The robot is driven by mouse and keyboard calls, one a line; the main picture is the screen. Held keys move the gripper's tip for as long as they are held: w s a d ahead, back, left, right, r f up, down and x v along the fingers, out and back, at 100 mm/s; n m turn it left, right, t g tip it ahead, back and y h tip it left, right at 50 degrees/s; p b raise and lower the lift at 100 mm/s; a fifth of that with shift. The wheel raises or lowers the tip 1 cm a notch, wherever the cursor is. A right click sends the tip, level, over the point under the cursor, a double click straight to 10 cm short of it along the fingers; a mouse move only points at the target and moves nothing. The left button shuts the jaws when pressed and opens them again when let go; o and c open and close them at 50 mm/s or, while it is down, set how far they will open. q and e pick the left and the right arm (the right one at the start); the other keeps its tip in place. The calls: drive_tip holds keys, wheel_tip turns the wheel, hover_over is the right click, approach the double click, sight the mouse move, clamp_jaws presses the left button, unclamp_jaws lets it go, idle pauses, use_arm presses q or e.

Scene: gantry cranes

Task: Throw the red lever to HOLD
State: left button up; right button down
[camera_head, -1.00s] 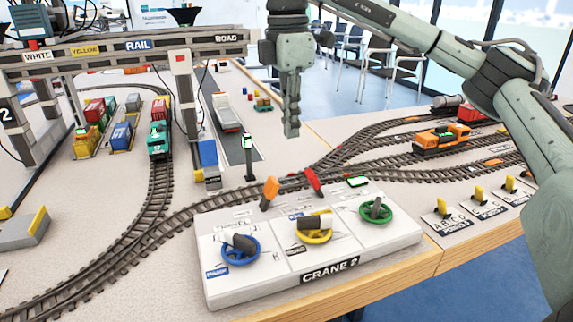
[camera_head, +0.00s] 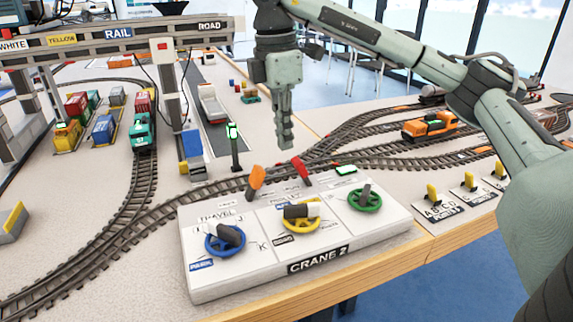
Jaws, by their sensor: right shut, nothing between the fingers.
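The red lever (camera_head: 301,169) stands at the back edge of the white CRANE 2 control panel (camera_head: 212,283), tilted, with its upper end toward the left. The lettering beside it is too small to read, so I cannot tell which position it is in. My right gripper (camera_head: 286,147) points down, shut and empty, just above and behind the red lever, a little to its left. It appears apart from the lever. My left gripper is not in view.
An orange lever (camera_head: 256,178) stands left of the red one. Blue (camera_head: 225,241), yellow (camera_head: 301,225) and green (camera_head: 365,200) handwheels sit on the panel. A green-lit signal post (camera_head: 234,148) stands behind it. Tracks run behind, with an orange locomotive (camera_head: 430,127) at right.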

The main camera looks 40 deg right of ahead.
sight(303, 174)
drive_tip(key=f, duration=0.1)
drive_tip(key=f+b, duration=0.1)
drive_tip(key=f, duration=0.3)
drive_tip(key=shift+d+f, duration=0.1)
drive_tip(key=shift+d, duration=0.15)
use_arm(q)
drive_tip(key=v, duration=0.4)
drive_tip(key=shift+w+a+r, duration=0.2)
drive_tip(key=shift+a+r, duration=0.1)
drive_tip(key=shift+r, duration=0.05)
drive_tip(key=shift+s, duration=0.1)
